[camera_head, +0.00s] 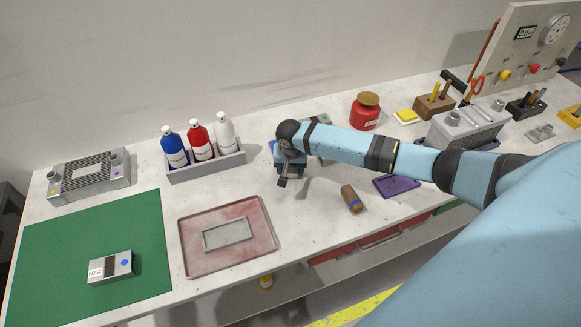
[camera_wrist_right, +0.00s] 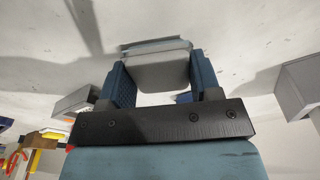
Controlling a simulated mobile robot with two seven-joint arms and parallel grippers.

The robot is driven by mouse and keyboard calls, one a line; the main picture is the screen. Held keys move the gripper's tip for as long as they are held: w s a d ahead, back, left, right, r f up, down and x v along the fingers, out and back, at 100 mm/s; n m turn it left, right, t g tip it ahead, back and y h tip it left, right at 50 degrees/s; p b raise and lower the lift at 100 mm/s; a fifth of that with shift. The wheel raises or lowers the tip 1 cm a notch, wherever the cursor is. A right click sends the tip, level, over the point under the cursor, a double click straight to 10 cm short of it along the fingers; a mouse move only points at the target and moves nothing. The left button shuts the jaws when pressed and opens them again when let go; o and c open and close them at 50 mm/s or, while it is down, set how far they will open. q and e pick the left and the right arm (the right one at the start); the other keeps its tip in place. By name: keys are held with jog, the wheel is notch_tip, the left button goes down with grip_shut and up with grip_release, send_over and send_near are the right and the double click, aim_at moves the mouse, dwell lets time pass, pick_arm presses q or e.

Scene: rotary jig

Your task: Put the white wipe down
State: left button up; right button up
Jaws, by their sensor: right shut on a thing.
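My right gripper (camera_head: 286,176) is above the table, to the right of the bottle tray, seen from behind its wrist. In the right wrist view, its two blue fingers (camera_wrist_right: 160,66) are shut on a pale grey-white block-like thing, which I take to be the white wipe (camera_wrist_right: 157,72). In the head view the wipe is hidden by the gripper and arm. Whether it touches the table surface I cannot tell. My left gripper is not in view.
A grey tray (camera_head: 207,170) with blue, red and white bottles stands left of the gripper. A pinkish tray (camera_head: 262,238) lies in front. A brown roll (camera_head: 351,198) and purple plate (camera_head: 397,187) lie to the right. A green mat (camera_head: 60,250) covers the left.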

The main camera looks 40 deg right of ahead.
aim_at(290, 172)
jog(key=shift+f, duration=0.1)
jog(key=o, duration=0.8)
jog(key=r, duration=0.8)
jog(key=s+a+r, duration=0.1)
jog(key=r, duration=0.3)
jog(key=shift+s+r, duration=0.1)
